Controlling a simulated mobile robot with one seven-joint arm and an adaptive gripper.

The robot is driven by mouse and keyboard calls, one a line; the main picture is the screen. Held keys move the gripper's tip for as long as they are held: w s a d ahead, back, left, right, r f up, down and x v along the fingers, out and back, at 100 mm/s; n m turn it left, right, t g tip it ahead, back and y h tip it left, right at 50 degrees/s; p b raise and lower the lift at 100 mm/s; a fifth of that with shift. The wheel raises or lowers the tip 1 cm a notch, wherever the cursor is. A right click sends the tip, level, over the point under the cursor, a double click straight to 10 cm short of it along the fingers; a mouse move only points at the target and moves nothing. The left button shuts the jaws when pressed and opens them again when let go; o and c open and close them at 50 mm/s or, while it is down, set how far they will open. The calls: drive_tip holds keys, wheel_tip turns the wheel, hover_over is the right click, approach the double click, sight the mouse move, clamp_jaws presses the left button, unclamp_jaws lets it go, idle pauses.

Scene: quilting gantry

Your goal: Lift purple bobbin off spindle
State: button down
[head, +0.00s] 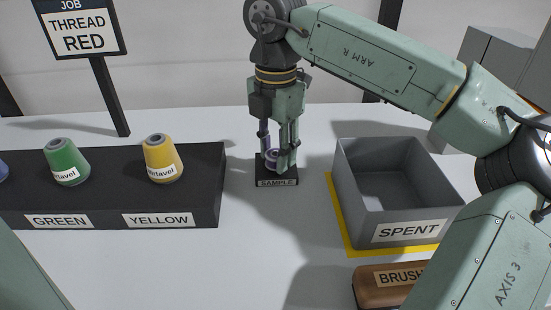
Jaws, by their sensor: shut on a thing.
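A purple bobbin (271,155) sits low at the black stand labelled SAMPLE (277,183), near the middle of the table. My gripper (279,158) points straight down over the stand, with its fingers shut on the bobbin. The fingers hide much of the bobbin. The spindle is hidden, and I cannot tell whether the bobbin is still around it or raised from the base.
A black rack (110,190) at the left holds green (66,160) and yellow (162,160) thread cones. A grey bin labelled SPENT (365,195) stands at the right, with a brush (375,290) in front. A sign (80,30) reads THREAD RED. Table is clear around the stand.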

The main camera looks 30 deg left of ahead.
drive_tip(key=shift+r, duration=0.15)
drive_tip(key=shift+r+p, duration=1.45)
drive_tip(key=shift+r, duration=0.55)
drive_tip(key=shift+s+d+f, duration=0.1)
